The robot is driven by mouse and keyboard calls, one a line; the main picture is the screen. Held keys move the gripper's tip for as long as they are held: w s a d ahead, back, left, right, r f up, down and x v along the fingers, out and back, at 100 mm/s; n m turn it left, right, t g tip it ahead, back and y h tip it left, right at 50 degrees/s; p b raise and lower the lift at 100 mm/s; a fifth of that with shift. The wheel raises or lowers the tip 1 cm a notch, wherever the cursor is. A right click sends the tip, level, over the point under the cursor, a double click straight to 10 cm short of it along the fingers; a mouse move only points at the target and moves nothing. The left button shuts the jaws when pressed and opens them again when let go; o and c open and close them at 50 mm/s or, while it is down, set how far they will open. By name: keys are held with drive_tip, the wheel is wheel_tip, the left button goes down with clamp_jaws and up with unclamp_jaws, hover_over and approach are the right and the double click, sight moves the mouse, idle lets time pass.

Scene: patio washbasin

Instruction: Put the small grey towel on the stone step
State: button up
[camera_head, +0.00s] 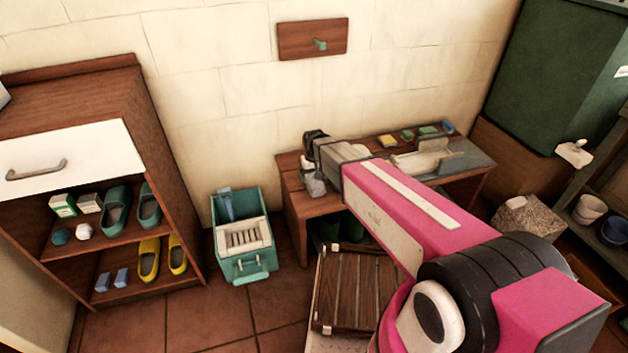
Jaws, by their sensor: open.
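My gripper (314,148) is dark and small in this view, above the left end of the low wooden bench (316,207). It is open. A pale object (314,185) shows just below it on the bench, partly hidden; I cannot tell whether they touch. A grey, flat piece (468,158) lies at the bench's right end and may be the small grey towel, but I cannot be sure. A rough, stone-like block (538,222) stands on the floor right of the bench and may be the stone step. My pink arm hides part of the bench.
Several sponges (387,141) lie along the bench's back edge. A slatted wooden rack (356,288) lies before the bench. A green bucket with a wringer (243,262) stands left, beside a shelf of shoes (62,252). A green tank (560,75) is at right. Floor tiles at lower left are clear.

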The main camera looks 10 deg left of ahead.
wheel_tip(320, 180, up, 10)
idle(0.4)
